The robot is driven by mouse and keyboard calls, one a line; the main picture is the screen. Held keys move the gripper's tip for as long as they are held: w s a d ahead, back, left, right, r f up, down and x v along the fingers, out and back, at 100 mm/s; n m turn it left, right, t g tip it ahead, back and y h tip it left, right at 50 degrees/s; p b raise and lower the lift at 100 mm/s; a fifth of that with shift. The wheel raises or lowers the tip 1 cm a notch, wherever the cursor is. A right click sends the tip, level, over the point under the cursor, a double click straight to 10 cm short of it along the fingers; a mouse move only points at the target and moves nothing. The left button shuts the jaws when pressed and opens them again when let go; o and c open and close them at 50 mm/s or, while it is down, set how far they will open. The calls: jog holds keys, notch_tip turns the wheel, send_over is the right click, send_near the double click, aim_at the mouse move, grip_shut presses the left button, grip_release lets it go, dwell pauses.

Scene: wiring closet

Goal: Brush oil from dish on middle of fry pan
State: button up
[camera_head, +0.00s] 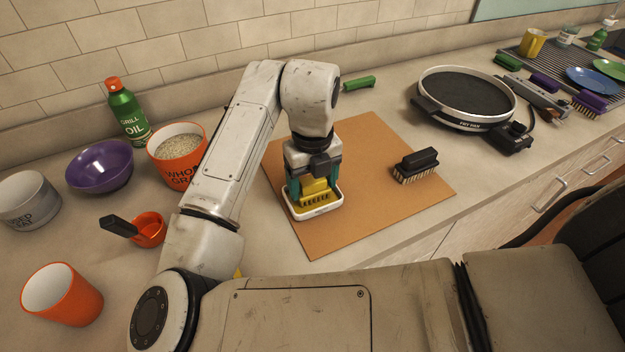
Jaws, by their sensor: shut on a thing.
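My gripper (314,187) has teal fingers and points down over the white dish. It is shut on a yellow brush (317,196), whose lower end is in or just above the dish.
A black-handled brush (416,165) lies on the brown board (350,230), right of the dish. A green-handled item (358,83) lies behind the board. A green oil bottle (125,112), purple bowl (100,167) and orange containers stand left. A rack (540,62) with plates is far right.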

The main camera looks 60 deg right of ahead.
aim_at(313, 179)
dwell(0.4)
jog(key=shift+r+p, duration=2.5)
jog(key=shift+r, duration=1)
